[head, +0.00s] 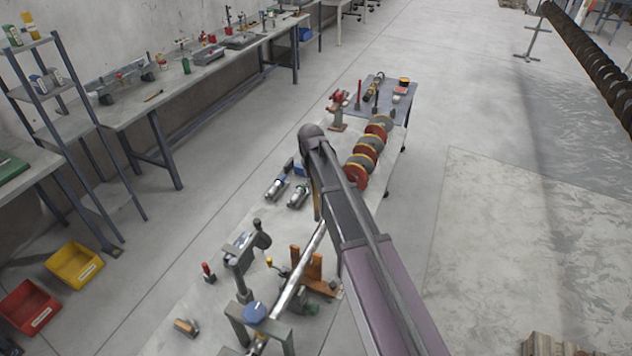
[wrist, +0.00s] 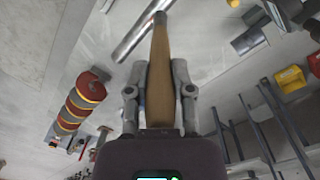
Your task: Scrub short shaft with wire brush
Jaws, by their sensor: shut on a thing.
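My gripper (wrist: 159,75) is shut on the wooden handle (wrist: 160,100) of the wire brush in the wrist view. The handle points away from the gripper, with a small dark part at its far end; the bristles cannot be made out. The shiny metal shaft (wrist: 138,38) lies just left of the handle's far end in that view; whether they touch cannot be told. In the head view the shaft (head: 296,282) runs slantwise along the near part of the bench, its upper end passing behind my arm. My gripper is mostly hidden behind my arm there.
Around the shaft stand a clamp stand with a blue knob (head: 255,312), an orange bracket (head: 308,266) and a grey vise-like tool (head: 240,250). Red and yellow discs (head: 370,148) sit farther up the bench. A red bin (head: 28,308) and yellow bin (head: 74,264) are at left.

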